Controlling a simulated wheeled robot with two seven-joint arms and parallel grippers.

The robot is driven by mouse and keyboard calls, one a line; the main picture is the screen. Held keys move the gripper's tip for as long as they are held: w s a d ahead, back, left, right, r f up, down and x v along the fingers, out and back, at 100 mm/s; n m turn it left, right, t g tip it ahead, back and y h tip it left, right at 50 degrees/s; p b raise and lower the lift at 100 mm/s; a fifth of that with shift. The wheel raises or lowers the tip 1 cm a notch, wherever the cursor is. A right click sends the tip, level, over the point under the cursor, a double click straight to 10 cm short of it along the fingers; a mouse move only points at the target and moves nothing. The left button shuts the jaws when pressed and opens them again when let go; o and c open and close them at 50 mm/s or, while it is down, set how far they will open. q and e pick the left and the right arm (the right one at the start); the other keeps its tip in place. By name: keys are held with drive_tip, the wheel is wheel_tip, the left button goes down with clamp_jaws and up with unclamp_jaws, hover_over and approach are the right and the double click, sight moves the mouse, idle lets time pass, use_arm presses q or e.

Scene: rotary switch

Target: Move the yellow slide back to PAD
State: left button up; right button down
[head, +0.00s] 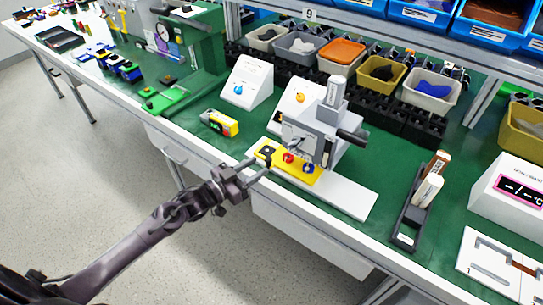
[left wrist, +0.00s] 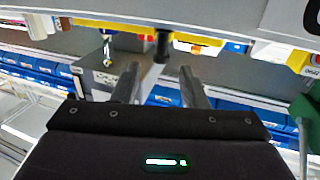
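The yellow slide (head: 298,175) lies on a long white base (head: 350,198) under the grey machine head (head: 313,130). It carries a black knob (head: 267,151) at its left end, then a red piece and a blue piece. My left gripper (head: 258,167) is at the slide's front left, close to the black knob. The left wrist view, upside down, shows the slide (left wrist: 120,26) and the knob (left wrist: 162,46) beyond the two spread fingers (left wrist: 160,84). Nothing is held between them. I cannot read a PAD label. My right gripper is not in view.
A yellow boxed device (head: 220,123) lies left of the base. Two white sloped boxes with an orange knob (head: 300,97) and a blue knob (head: 238,90) stand behind. A black tray (head: 412,215) lies to the right. Green bench surface is free between the base and the tray.

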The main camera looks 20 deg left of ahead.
sight(266, 162)
use_arm(q)
drive_tip(key=x, duration=0.5)
drive_tip(key=shift+w+d+f, duration=0.1)
drive_tip(key=shift+w+d, duration=0.05)
drive_tip(key=shift+w, duration=0.15)
clamp_jaws()
